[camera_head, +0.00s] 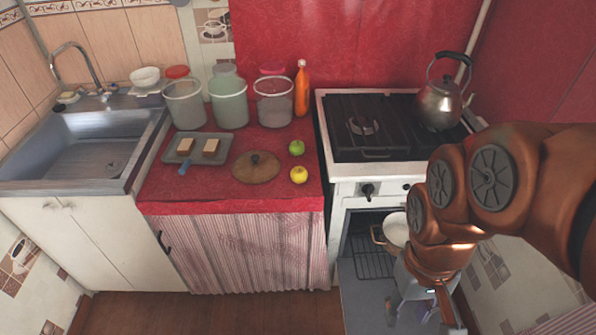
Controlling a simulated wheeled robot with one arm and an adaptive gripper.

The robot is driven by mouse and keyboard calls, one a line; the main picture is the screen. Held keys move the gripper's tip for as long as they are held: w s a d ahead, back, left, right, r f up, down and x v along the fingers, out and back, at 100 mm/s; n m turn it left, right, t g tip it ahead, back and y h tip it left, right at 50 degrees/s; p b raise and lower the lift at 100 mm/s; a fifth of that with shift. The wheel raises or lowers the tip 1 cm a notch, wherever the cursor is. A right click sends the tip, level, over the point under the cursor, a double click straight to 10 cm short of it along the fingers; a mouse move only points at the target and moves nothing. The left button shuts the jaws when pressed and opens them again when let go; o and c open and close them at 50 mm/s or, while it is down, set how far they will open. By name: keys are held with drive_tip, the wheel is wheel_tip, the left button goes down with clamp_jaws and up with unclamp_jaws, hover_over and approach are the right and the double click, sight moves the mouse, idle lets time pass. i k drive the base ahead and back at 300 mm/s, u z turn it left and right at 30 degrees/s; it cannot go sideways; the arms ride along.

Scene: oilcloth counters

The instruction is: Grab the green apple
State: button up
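A green apple (297,147) sits on the red oilcloth counter (222,178), near its right edge. A yellow apple-like fruit (299,174) sits just in front of it. My gripper (428,308) hangs low at the bottom right, in front of the stove and its open oven. It is well away from the apple, to the right and lower. Nothing hides the green apple.
A round wooden lid (256,167) lies left of the apples. Several clear containers (229,103) and an orange bottle (302,88) stand behind. A tray (197,147) lies left. A kettle (439,106) stands on the stove (345,110). A pot (396,230) is at the open oven.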

sight(297, 148)
drive_tip(key=k, duration=0.65)
drive_tip(key=u, duration=0.65)
drive_tip(key=i, duration=0.9)
drive_tip(key=u, duration=0.9)
drive_tip(key=i, duration=0.3)
drive_tip(key=u, duration=0.15)
